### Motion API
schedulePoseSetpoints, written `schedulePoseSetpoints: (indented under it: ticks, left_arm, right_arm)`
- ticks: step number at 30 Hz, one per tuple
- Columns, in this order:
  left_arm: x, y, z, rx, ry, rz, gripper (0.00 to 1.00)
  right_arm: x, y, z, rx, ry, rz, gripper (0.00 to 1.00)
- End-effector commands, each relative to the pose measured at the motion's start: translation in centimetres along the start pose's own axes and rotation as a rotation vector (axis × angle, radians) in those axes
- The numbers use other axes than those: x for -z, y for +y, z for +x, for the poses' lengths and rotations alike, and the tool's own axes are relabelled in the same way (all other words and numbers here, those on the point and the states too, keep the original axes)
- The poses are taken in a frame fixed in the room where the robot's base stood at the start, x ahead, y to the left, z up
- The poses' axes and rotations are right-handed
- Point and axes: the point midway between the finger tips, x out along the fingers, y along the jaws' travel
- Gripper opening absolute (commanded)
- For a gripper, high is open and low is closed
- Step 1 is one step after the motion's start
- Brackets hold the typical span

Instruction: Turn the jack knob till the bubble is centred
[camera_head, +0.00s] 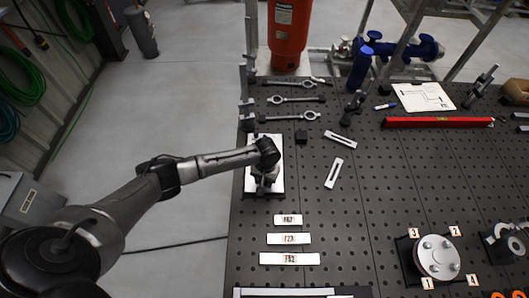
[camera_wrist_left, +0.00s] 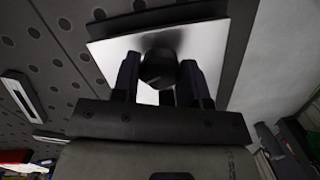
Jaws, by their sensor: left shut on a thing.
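The jack knob (camera_wrist_left: 160,66) is dark and round and sits between the two fingers of my left gripper (camera_wrist_left: 158,82) in the left wrist view. A bright square metal plate (camera_wrist_left: 115,55) lies behind it. In the head view my left gripper (camera_head: 263,181) reaches down over the pale plate (camera_head: 277,187) at the bench's left edge. My gripper and wrist hide most of the jack and the knob there. A red spirit level (camera_head: 438,122) lies at the right back of the bench. Its bubble is too small to make out. My right gripper is out of view.
Two slotted pale bars (camera_head: 334,173) lie right of the plate. An orange cylinder (camera_head: 288,35) stands behind the bench. The bench middle is clear.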

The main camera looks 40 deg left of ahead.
Motion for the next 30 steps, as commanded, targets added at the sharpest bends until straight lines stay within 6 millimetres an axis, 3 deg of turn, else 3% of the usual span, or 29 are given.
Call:
schedulePoseSetpoints:
  ticks: [9,21,30]
  left_arm:
    - [0.0,0.0,-0.1,0.002,0.0,0.015,0.21]
    - [0.0,0.1,0.0,0.059,0.0,0.387,0.21]
    - [-0.1,0.0,0.2,0.065,-0.001,0.416,0.21]
  right_arm:
    - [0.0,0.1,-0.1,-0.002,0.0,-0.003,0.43]
    - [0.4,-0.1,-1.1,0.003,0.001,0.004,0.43]
    - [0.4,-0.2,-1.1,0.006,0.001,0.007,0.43]
